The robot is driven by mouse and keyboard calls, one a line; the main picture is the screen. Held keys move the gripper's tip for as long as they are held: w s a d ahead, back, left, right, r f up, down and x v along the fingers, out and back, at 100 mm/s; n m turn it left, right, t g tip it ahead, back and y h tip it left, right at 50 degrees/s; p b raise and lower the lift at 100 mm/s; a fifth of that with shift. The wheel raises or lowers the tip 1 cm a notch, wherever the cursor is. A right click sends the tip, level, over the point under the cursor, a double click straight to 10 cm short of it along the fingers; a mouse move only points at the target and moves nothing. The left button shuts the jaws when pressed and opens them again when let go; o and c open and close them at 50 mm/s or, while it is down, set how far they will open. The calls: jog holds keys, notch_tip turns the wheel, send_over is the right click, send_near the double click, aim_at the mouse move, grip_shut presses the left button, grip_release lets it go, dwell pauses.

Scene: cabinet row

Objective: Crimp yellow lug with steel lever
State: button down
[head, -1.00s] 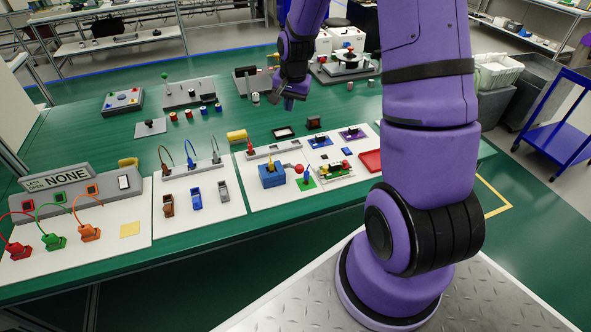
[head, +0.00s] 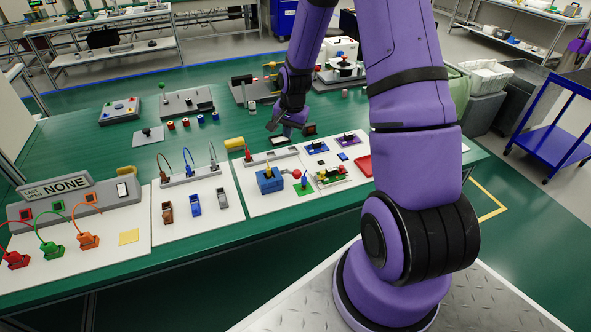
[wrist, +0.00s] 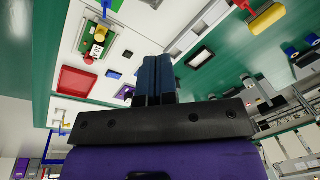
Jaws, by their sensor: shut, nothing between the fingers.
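A small yellow cone-shaped piece (head: 268,171), possibly the yellow lug, stands on a blue block (head: 270,184) on the right white panel. A red ball (head: 297,173) sits at the block's right side. A grey lever-like piece (head: 222,199), possibly the steel lever, stands on the middle panel beside a blue one (head: 195,204) and a brown one (head: 167,212). My gripper (head: 290,130) is above the back edge of the right panel, apart from these pieces. In the wrist view its dark fingers (wrist: 153,75) are together and empty.
A red tray (head: 364,166) lies at the right panel's edge. The green and yellow fixture (head: 331,176) stands near the block. A yellow block (head: 234,143) lies behind the panels. The bench front is clear.

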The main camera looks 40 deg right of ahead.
send_over(291, 173)
jog(key=d, duration=0.1)
jog(key=shift+s+f, duration=0.15)
jog(key=shift+f, duration=1.4)
jog(key=shift+s+f, duration=0.1)
jog(key=shift+f, duration=1.45)
jog(key=shift+s+f, duration=0.1)
jog(key=shift+s+a+f, duration=0.1)
jog(key=shift+s+f, duration=0.05)
jog(key=shift+f, duration=0.05)
